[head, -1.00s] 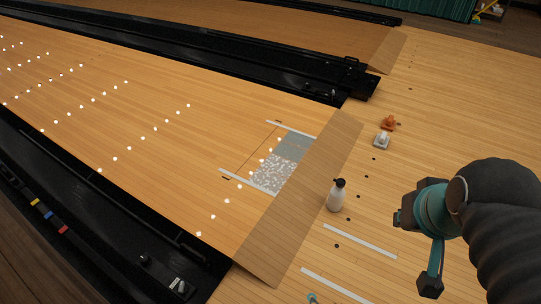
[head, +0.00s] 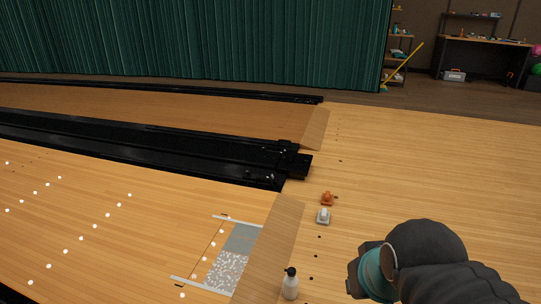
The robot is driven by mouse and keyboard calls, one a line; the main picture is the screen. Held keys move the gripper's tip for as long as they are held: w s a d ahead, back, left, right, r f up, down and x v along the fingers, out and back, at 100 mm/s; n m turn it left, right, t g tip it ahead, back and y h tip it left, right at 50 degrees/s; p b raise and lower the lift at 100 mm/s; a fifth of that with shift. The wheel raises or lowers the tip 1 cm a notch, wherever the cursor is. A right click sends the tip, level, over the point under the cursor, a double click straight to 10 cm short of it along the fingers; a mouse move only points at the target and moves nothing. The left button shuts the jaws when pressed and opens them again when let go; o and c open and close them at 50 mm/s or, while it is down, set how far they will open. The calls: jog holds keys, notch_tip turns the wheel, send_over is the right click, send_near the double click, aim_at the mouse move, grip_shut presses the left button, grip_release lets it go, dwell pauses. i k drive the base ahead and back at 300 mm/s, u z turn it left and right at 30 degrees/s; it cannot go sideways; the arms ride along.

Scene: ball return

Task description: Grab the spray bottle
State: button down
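A white spray bottle (head: 290,287) with a dark top stands upright on the wooden floor at the bottom of the head view, beside the sloped wooden strip at the lane's end. Its base is close to the picture's lower edge. My arm, dark with a teal joint, comes in from the lower right. My gripper's fingertips are not visible, being hidden or cut off below the frame. The arm is to the right of the bottle and apart from it.
An orange object (head: 327,198) and a white object (head: 324,215) sit on the floor beyond the bottle. A sloped wooden strip (head: 272,245) borders the lane. Black gutters (head: 150,150) run behind. A green curtain (head: 190,40) and a workbench (head: 484,58) stand at the back. The floor at right is clear.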

aim_at(290, 285)
jog(key=z, duration=1.75)
jog(key=i, duration=1.3)
jog(key=u, duration=2.95)
